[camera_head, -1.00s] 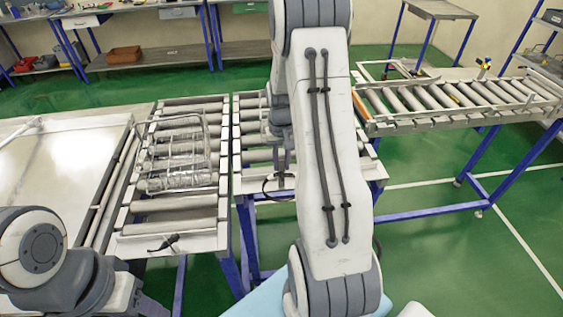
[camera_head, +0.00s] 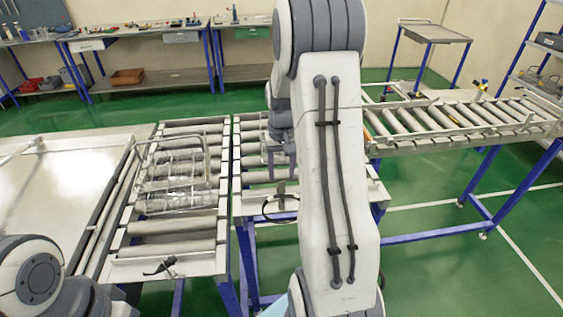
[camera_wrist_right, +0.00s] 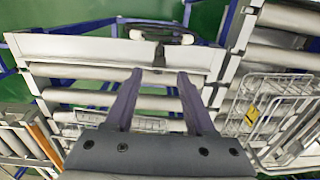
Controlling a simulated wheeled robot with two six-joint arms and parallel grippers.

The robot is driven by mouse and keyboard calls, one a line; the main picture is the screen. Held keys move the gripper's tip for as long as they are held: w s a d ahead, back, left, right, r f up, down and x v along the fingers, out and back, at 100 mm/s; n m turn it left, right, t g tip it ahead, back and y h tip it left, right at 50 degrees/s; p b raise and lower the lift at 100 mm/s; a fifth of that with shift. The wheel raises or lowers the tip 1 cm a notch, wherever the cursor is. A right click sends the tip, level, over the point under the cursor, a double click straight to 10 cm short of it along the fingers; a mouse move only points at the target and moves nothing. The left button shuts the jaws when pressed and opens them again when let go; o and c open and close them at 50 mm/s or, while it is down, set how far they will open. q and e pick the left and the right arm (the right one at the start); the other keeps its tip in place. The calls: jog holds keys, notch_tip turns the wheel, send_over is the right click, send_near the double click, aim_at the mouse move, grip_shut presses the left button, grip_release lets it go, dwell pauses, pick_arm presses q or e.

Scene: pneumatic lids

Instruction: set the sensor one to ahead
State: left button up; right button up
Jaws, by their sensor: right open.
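A small sensor (camera_head: 281,201) with a dark looped cable is on the front edge of the middle roller conveyor (camera_head: 250,207). It also shows near the top of the right wrist view (camera_wrist_right: 160,35); which way it points is too small to tell. My right gripper (camera_head: 280,168) is over the middle conveyor, behind the sensor and apart from it. In the right wrist view its two fingers (camera_wrist_right: 158,75) are spread, with nothing between them. Another small dark device (camera_head: 160,267) is on the front edge of the left conveyor. My left gripper is out of view.
A wire basket (camera_head: 172,210) stands on the left conveyor and shows beside my gripper in the right wrist view (camera_wrist_right: 245,115). A conveyor (camera_head: 450,122) with a yellow-topped device (camera_head: 483,86) extends right. A metal table (camera_head: 55,205) is at left. Green floor is free at right.

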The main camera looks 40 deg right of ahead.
jog(key=shift+r+b, duration=0.4)
jog(key=shift+r, duration=2.35)
